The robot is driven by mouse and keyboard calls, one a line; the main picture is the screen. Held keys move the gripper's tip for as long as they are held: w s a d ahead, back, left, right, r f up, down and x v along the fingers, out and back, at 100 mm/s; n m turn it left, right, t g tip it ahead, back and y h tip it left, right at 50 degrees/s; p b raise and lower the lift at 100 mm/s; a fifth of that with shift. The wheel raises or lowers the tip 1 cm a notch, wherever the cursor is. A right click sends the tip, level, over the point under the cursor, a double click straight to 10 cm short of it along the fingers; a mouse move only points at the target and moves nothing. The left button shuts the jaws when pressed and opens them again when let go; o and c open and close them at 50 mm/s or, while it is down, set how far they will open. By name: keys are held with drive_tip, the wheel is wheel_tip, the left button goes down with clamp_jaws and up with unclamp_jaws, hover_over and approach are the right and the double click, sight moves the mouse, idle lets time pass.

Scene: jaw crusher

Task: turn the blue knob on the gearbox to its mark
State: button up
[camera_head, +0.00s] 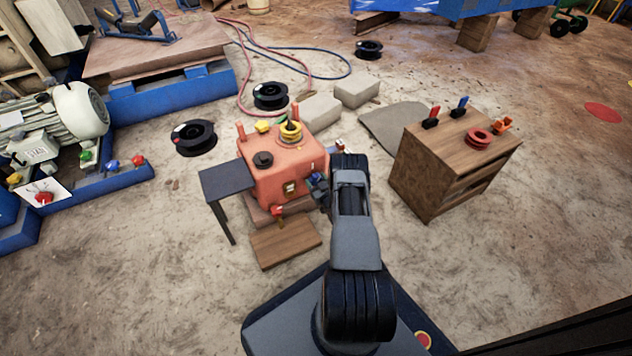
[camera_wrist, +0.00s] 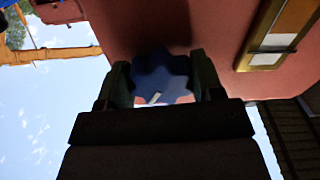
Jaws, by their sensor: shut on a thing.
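The gearbox (camera_head: 284,172) is a salmon-red housing standing near the middle of the head view. In the wrist view its red face (camera_wrist: 215,30) fills the upper part. The blue knob (camera_wrist: 162,75) has a lobed rim and a short white line on it, and sits between my fingers. My gripper (camera_wrist: 161,82) is shut on the knob, one dark finger on each side. In the head view my gripper (camera_head: 318,190) is at the gearbox's right side, and the knob is mostly hidden there. I cannot make out the knob's mark on the housing.
A yellow-framed gauge or window (camera_wrist: 275,45) is on the gearbox face, right of the knob. A wooden cabinet (camera_head: 440,175) with small handles on top stands to the right. A dark side table (camera_head: 227,180) stands left of the gearbox. A wooden board (camera_head: 285,243) lies in front.

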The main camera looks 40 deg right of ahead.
drive_tip(key=n, duration=0.5)
drive_tip(key=shift+s+d, duration=0.1)
drive_tip(key=shift+n, duration=0.4)
idle(0.3)
drive_tip(key=o, duration=0.9)
